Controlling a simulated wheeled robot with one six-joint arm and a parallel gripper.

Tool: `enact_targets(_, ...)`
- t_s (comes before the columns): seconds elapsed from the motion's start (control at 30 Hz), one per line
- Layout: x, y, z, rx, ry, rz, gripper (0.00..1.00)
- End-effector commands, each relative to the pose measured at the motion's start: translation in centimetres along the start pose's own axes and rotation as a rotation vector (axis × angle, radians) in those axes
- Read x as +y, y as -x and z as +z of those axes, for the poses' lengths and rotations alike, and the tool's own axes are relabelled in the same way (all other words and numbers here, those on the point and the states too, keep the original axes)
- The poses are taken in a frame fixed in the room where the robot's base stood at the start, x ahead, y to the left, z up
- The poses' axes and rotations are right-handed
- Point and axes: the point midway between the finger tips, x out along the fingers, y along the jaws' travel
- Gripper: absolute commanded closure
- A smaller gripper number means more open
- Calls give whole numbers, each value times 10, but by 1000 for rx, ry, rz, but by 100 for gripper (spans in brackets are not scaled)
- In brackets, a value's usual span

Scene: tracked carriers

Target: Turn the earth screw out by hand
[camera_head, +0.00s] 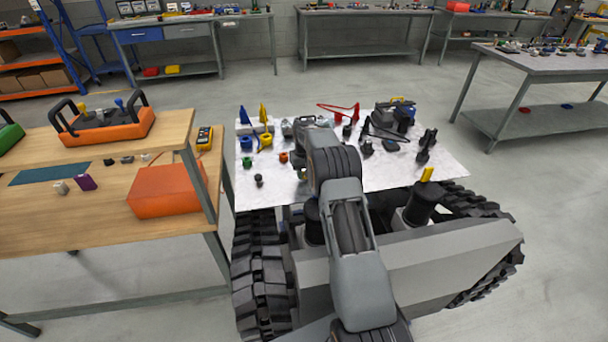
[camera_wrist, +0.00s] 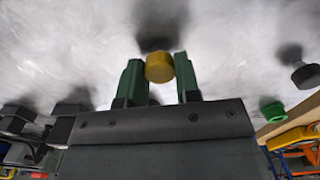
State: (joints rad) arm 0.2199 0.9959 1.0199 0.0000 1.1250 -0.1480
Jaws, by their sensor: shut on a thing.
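A round, brass-yellow knob, which looks like the head of the earth screw (camera_wrist: 159,67), sits between the two green fingers of my gripper (camera_wrist: 159,76) in the wrist view. The fingers are close on both sides of it, so my gripper is shut on it. A dark patch lies just beyond the knob on the white surface; I cannot tell whether it is a shadow or a body. What the screw is set in does not show clearly. In the head view my own arm hides most of the gripper and the screw, over the white table top (camera_head: 440,170).
A green ring (camera_head: 247,162) and a dark knob (camera_head: 259,181) stand left of my arm. A wooden bench with an orange box (camera_head: 165,190) stands at left.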

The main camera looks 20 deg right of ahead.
Motion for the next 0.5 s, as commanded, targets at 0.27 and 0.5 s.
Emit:
enact_targets(0.27,0,-1,1,-3,5,0,87)
enact_targets(0.5,0,-2,1,-3,264,-1,87)
